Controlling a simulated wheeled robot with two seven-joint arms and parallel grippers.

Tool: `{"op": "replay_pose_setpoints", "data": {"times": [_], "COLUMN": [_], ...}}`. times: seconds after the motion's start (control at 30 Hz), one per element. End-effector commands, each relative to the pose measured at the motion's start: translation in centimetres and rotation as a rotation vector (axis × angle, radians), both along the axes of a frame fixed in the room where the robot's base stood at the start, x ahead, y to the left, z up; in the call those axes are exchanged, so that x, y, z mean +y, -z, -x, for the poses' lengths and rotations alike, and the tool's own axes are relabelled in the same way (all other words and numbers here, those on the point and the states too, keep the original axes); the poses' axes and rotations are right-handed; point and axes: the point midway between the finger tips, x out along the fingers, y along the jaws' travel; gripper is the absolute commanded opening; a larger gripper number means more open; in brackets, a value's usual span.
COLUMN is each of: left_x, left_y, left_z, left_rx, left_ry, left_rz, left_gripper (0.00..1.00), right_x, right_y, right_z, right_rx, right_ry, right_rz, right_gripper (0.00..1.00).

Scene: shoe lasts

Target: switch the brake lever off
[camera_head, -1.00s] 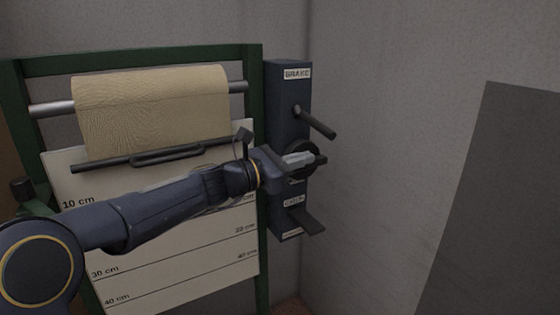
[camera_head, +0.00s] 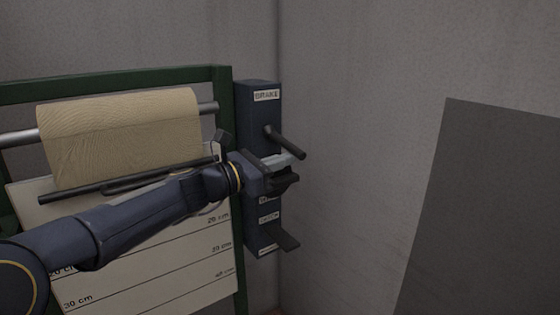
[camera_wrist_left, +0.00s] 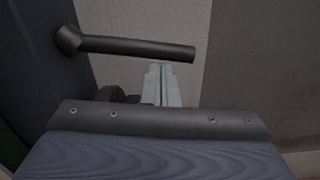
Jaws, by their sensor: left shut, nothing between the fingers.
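The brake lever (camera_head: 286,143) is a dark rod on the blue-grey control box (camera_head: 258,108), under a "BRAKE" label (camera_head: 266,95). It sticks out from the box and slopes down to the right. My left gripper (camera_head: 291,159) is shut and empty just below the lever. In the left wrist view the brake lever (camera_wrist_left: 135,47) runs across the picture, and the shut fingertips of the left gripper (camera_wrist_left: 160,66) lie close below its rod. I cannot tell whether they touch it. My right gripper is not in view.
A paper roll (camera_head: 125,135) hangs on a green frame (camera_head: 110,79), with a marked board (camera_head: 190,258) below. A lower lever (camera_head: 284,240) sticks out from the box, and a dark round part is mostly hidden by my gripper. A grey panel (camera_head: 490,210) stands right; the space between is clear.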

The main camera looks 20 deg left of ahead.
Motion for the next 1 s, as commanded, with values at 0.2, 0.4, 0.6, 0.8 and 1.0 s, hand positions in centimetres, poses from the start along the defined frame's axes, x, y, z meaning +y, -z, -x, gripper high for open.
{"op": "replay_pose_setpoints", "data": {"times": [0.2,0.4,0.6,0.8,1.0], "left_x": [-0.1,-0.3,-0.5,-0.8,-0.8], "left_y": [-0.5,-1.1,-2.5,-4.5,-6.1], "left_z": [0.1,0.2,0.4,0.6,0.6], "left_rx": [0.02,0.045,0.106,0.209,0.234], "left_ry": [0.001,0.001,0.001,0.001,0.001], "left_rz": [0.025,0.06,0.138,0.269,0.302], "left_gripper": [0.0,0.0,0.0,0.0,0.0], "right_x": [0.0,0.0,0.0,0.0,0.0], "right_y": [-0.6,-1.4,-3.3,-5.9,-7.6], "right_z": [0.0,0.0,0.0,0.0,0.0], "right_rx": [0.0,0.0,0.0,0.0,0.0], "right_ry": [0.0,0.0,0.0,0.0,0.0], "right_rz": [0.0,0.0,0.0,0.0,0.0], "right_gripper": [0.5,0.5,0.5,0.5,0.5]}}
